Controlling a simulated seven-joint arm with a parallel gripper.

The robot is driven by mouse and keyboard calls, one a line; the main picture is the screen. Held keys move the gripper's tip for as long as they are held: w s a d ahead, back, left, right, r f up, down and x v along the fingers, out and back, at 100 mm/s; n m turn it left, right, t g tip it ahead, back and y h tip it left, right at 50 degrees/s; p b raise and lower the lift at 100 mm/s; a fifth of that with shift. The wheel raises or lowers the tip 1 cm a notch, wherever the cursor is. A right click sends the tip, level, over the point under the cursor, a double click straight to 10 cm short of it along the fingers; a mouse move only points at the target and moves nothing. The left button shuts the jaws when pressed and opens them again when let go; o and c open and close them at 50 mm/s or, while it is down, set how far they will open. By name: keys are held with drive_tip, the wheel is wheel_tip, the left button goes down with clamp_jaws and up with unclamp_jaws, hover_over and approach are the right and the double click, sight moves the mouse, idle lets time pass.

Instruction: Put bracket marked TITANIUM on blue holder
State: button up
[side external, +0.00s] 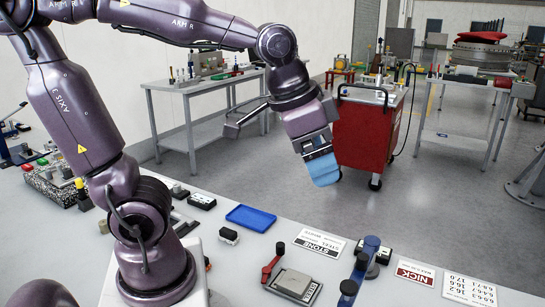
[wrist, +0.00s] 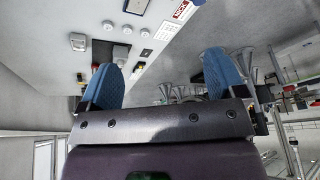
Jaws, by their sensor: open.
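My gripper (side external: 322,168) is raised above and beyond the bench, with blue fingertips. In the wrist view my gripper (wrist: 163,82) has its two blue fingers wide apart with nothing between them. A shallow blue tray (side external: 250,218) lies on the bench, and it looks empty. A blue upright piece with rounded ends (side external: 371,247) stands farther right; I cannot tell which of the two is the blue holder. I can read no TITANIUM marking, so I cannot pick out that bracket. Small dark-and-white pieces (side external: 229,236) lie near the tray.
On the bench are a grey plate with a red lever (side external: 293,285), a STONE card (side external: 320,242), a red NICK card (side external: 415,272) and a number card (side external: 470,290). A red cart (side external: 365,130) stands on the floor behind. The wrist view shows bench items (wrist: 78,42) at upper left.

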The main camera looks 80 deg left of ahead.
drive_tip(key=s+a+n+t, duration=0.1)
drive_tip(key=s, duration=0.5)
drive_tip(key=shift+s+f+n, duration=0.2)
drive_tip(key=shift+n, duration=0.2)
